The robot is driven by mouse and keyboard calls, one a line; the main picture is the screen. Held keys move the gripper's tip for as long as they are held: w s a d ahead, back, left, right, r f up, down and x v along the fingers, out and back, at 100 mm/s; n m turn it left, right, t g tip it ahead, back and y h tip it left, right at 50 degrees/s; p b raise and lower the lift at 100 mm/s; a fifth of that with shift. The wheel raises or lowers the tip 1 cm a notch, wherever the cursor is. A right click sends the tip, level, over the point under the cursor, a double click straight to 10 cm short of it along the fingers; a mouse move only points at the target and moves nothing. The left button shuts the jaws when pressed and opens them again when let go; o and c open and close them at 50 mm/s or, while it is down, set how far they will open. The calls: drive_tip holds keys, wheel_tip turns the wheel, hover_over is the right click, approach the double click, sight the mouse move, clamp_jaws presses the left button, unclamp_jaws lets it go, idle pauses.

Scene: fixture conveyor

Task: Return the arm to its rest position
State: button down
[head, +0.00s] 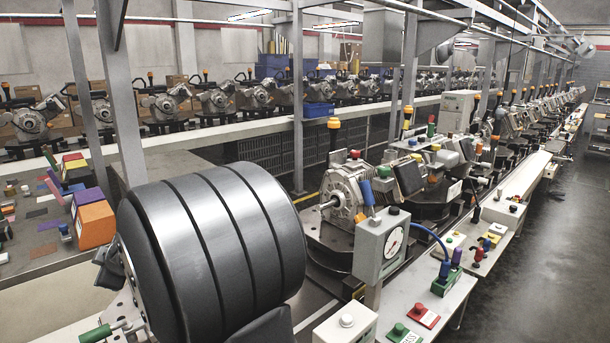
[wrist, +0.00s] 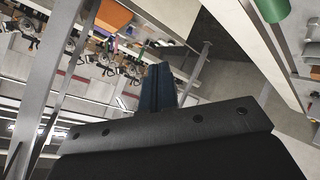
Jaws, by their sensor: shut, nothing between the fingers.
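My gripper (wrist: 158,82) shows in the wrist view as two dark blue fingers together, with nothing visible between them. Its wide black body fills the bottom of that view. The fingers point towards the top of the picture and appear clear of the things behind them. I cannot make out the gripper's fingers in the head view. The rest position itself is not marked in either view.
A large dark banded cylinder (head: 212,240) fills the head view's left foreground and hides what is behind. A gauge box (head: 383,245) and a motor fixture (head: 345,193) stand right of it. Coloured blocks (head: 95,222) lie left. Grey posts (head: 298,110) rise between the lines.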

drive_tip(key=shift+w+a+r+m+t+h, duration=0.2)
drive_tip(key=shift+w+a+m+t, duration=0.1)
drive_tip(key=shift+w+m+t, duration=0.5)
drive_tip(key=shift+w+a+r+m+t+h, duration=0.1)
drive_tip(key=shift+w+a+r+m+t, duration=0.2)
drive_tip(key=shift+w+m+t, duration=0.5)
drive_tip(key=shift+w+a+r+m+t+h, duration=0.15)
drive_tip(key=shift+w+a+m+t, duration=0.3)
drive_tip(key=shift+w+m, duration=0.65)
drive_tip(key=shift+s+d, duration=0.15)
